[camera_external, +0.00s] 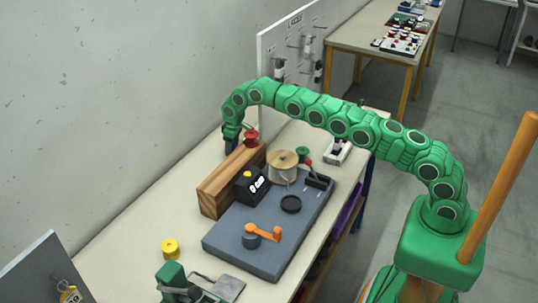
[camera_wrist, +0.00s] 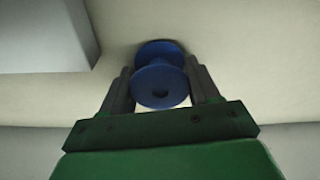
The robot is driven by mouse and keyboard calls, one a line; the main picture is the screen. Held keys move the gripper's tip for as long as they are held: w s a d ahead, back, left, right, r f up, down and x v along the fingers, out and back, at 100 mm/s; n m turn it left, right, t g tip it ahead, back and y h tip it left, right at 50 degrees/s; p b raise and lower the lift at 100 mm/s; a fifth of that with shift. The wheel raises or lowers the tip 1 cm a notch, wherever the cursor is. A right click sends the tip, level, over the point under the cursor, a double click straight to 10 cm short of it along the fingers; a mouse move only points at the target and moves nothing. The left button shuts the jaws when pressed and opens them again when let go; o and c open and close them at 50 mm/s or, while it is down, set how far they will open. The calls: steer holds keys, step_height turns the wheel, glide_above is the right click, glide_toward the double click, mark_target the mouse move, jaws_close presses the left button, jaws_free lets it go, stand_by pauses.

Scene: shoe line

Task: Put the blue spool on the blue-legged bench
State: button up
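A blue spool (camera_wrist: 160,86) stands between the two dark fingers of my gripper (camera_wrist: 160,75) in the wrist view, over a pale surface. The fingers are close to its sides; whether they press on it I cannot tell. In the external view my gripper (camera_external: 232,146) points down at the wall side of the near bench (camera_external: 130,215), partly behind a wooden block, and the blue spool is hidden or too small to make out. The near bench has a dark blue leg (camera_external: 367,178) at its far right corner.
The wooden block (camera_external: 232,180) and a red spool (camera_external: 251,137) are close beside my gripper. A grey base plate (camera_external: 225,240) carries a winding device with an orange crank (camera_external: 264,232). A yellow spool (camera_external: 170,249) stands at the front left. A table with orange legs (camera_external: 405,92) is farther back.

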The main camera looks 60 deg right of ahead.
steer(key=o, duration=0.4)
steer(key=shift+s+r, duration=0.2)
steer(key=shift+r, duration=4.85)
